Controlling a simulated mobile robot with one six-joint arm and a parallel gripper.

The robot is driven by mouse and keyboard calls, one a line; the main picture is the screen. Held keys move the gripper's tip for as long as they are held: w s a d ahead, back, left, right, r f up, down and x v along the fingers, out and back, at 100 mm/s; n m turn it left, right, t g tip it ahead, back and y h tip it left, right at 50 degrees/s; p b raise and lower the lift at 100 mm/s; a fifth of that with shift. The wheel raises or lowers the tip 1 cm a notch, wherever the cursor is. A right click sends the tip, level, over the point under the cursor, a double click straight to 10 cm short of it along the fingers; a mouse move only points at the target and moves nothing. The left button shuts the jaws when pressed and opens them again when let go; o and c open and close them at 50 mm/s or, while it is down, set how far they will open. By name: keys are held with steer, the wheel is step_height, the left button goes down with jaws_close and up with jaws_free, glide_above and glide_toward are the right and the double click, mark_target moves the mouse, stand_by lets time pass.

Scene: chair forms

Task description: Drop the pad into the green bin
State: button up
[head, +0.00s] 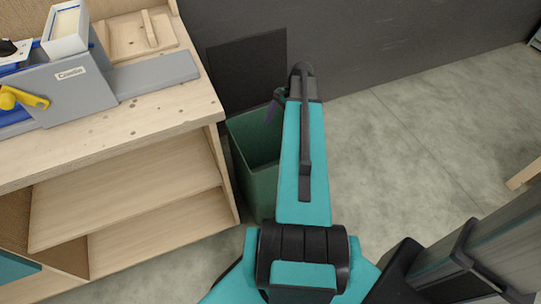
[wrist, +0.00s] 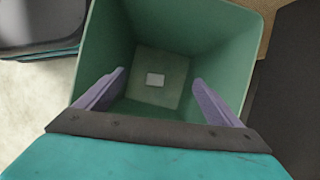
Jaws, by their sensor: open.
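The green bin (head: 258,180) stands on the floor at the right end of the wooden workbench, partly hidden behind my arm. In the wrist view the bin (wrist: 108,45) opens right below my gripper. A small pale rectangular pad (wrist: 155,80) lies flat on the bin's floor, near the middle. My gripper (wrist: 158,77) is open, with its two purple fingers apart and nothing between them. In the head view my gripper (head: 273,108) is over the bin's mouth, mostly hidden by my arm. The pad does not show in the head view.
The wooden workbench (head: 150,128) at the left carries a grey machine (head: 80,90) with a yellow knob, and a white box (head: 66,28). A dark wall (head: 350,40) stands behind the bin. The concrete floor (head: 420,140) to the right is mostly clear.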

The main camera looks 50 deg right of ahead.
steer(key=shift+r, duration=0.1)
steer(key=p+v, duration=0.1)
steer(key=v, duration=1.2)
steer(key=shift+r, duration=0.3)
steer(key=shift+d, duration=0.1)
stand_by(0.4)
